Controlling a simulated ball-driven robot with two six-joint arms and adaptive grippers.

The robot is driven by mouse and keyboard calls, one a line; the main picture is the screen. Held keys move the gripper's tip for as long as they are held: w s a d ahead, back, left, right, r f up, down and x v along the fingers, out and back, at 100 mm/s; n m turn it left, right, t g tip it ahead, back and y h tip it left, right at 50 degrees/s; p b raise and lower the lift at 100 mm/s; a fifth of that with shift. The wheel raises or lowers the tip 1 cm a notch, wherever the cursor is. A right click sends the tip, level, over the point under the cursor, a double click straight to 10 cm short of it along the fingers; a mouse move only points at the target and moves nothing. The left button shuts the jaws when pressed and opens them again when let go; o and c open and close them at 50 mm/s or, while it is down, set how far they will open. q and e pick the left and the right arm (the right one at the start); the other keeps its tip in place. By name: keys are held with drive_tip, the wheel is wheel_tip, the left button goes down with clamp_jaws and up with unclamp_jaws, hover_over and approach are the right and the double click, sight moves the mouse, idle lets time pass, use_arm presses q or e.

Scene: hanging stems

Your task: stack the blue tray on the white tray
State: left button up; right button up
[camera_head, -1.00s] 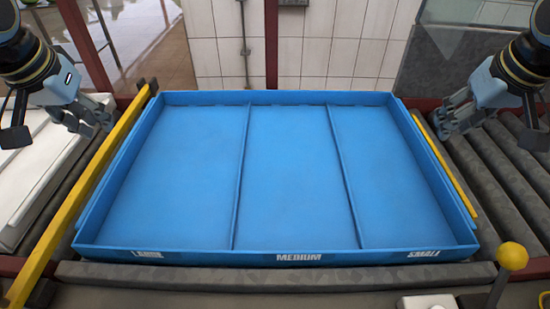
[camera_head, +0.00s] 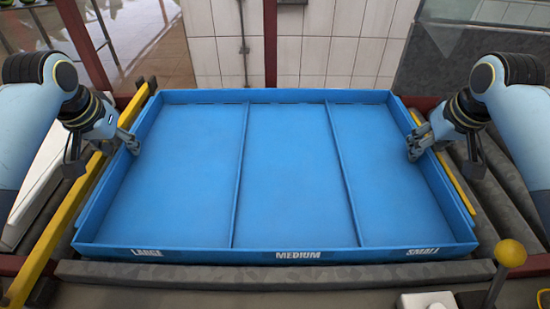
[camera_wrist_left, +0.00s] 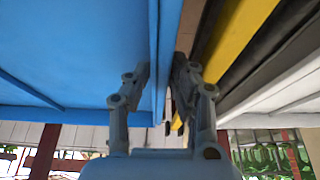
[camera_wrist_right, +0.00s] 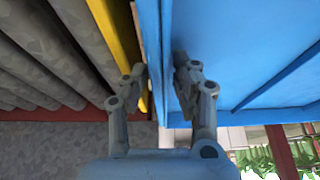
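The blue tray (camera_head: 290,180) sits level in the middle of the head view, empty, with two dividers and front labels LARGE, MEDIUM and SMALL. My left gripper (camera_head: 132,143) is at its left side wall; in the left wrist view the open fingers (camera_wrist_left: 162,68) straddle that wall. My right gripper (camera_head: 414,147) is at its right side wall; in the right wrist view the open fingers (camera_wrist_right: 160,70) straddle that wall. Finger contact cannot be told. A white thing, likely the white tray (camera_head: 42,183), lies left of the yellow rail, partly hidden by my left arm.
A yellow rail (camera_head: 62,235) runs along the blue tray's left side, and another (camera_head: 455,181) along its right. Grey rollers (camera_head: 510,205) lie around it. A yellow ball-topped lever (camera_head: 511,254) stands at the front right. A tiled wall (camera_head: 340,45) is behind.

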use_arm(q)
drive_tip(key=shift+f, duration=0.1)
use_arm(e)
drive_tip(key=shift+f, duration=0.1)
use_arm(q)
drive_tip(key=shift+c, duration=0.2)
use_arm(e)
drive_tip(key=shift+c, duration=0.3)
use_arm(q)
clamp_jaws()
use_arm(e)
drive_tip(key=c, duration=0.5)
clamp_jaws()
